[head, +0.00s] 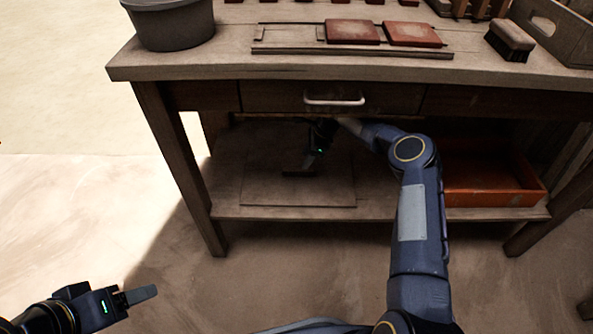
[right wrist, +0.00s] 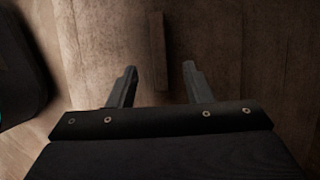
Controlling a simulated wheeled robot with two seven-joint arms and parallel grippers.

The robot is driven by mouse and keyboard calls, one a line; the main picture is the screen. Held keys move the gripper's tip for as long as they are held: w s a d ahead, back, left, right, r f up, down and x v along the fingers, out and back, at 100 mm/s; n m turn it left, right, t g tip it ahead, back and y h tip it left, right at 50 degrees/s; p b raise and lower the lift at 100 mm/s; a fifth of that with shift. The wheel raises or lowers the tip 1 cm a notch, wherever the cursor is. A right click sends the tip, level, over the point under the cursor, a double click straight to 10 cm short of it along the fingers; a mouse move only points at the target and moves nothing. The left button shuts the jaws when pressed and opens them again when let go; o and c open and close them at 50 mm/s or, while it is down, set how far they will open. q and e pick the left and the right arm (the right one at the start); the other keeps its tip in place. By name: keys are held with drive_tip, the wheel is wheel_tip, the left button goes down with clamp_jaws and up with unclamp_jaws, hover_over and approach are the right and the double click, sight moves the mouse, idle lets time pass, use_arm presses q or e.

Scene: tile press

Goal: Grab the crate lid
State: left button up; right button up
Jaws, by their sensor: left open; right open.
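The crate lid (head: 270,190) is a flat wooden board lying on the lower shelf of the workbench. A small dark handle bar (head: 297,173) stands out near its middle. My right gripper (head: 311,160) is under the bench top, just above the lid by the handle. In the right wrist view its two fingers (right wrist: 159,80) are open, and the handle (right wrist: 158,50) lies ahead, its near end between the fingertips in the picture. I cannot tell the height gap. My left gripper (head: 138,296) is open and empty, low at the left, away from the bench.
A drawer with a pale handle (head: 335,101) is above my right forearm. An orange-red crate (head: 492,184) sits on the shelf at right. The bench top holds a grey bucket (head: 172,25), red tiles (head: 353,32) and a brush (head: 510,40). The floor at left is clear.

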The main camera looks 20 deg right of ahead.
sight(300, 169)
drive_tip(key=b+x, duration=0.3)
drive_tip(key=x, duration=0.3)
drive_tip(key=shift+f, duration=0.3)
drive_tip(key=shift+c, duration=0.2)
clamp_jaws()
drive_tip(key=shift+r, duration=0.1)
